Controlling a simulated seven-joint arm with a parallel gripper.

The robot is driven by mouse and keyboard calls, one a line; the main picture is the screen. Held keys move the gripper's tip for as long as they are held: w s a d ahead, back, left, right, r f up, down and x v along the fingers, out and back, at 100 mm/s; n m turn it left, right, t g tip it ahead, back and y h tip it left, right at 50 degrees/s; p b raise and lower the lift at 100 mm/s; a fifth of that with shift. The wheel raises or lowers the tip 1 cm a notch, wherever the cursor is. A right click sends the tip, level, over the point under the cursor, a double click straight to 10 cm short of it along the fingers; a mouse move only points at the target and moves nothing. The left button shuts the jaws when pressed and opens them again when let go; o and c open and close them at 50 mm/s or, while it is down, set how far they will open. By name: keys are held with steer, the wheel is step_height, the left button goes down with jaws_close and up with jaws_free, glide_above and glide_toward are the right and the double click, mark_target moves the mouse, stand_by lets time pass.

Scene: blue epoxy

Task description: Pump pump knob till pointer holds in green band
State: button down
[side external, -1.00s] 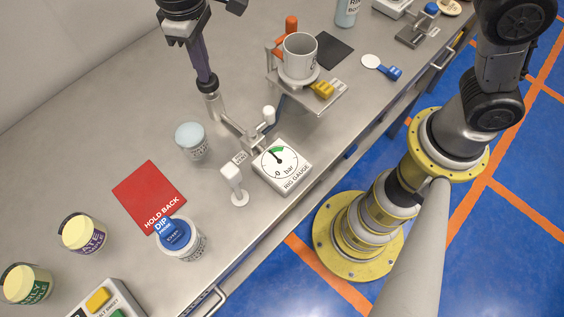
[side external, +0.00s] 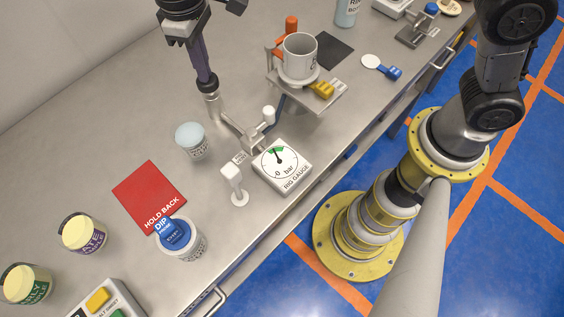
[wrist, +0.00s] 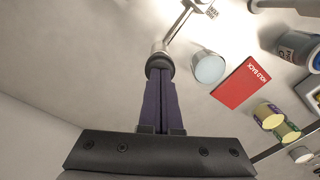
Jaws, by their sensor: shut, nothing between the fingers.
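My gripper (side external: 207,84) has purple fingers and is shut, pointing down, with nothing between the fingers.
A pale-lidded jar (side external: 191,141) stands close to the pump. A white-topped handle (side external: 232,177) stands left of the gauge. A mug (side external: 299,57) sits on a raised stand behind the gauge.

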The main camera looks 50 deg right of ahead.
steer(key=shift+r, duration=0.1)
stand_by(0.3)
step_height(320, 180, up, 7)
stand_by(0.7)
